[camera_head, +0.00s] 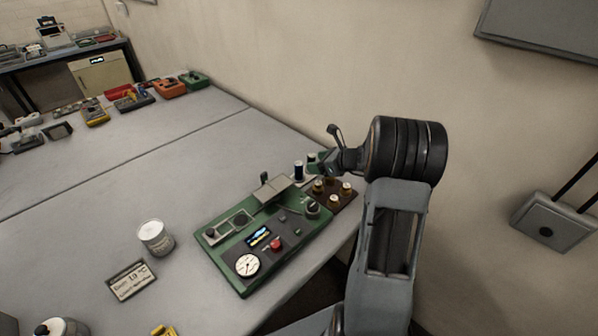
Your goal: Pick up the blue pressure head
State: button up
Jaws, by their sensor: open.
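A small upright dark blue cylinder with a pale top (298,170), which looks like the blue pressure head, stands at the back right of the table, behind the green device. My gripper (325,152) is just right of and above it, at the end of my arm, with its fingers spread and nothing visible between them. A small green piece (312,160) shows between the blue cylinder and my gripper, partly hidden. I cannot tell whether my gripper touches it. The green device (241,212) has a gauge, a lit display, a red button and a raised grey plate.
A brown block with several gold-and-white fittings (333,192) stands right of the device, below my gripper. The wall is close behind my gripper. The table's middle is clear.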

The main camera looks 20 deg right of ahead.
aim_at(299, 164)
jog(key=shift+p+x, duration=0.85)
jog(key=shift+x, duration=2.7)
jog(key=shift+s+f, duration=0.1)
jog(key=shift+s, duration=0.05)
jog(key=c, duration=1.1)
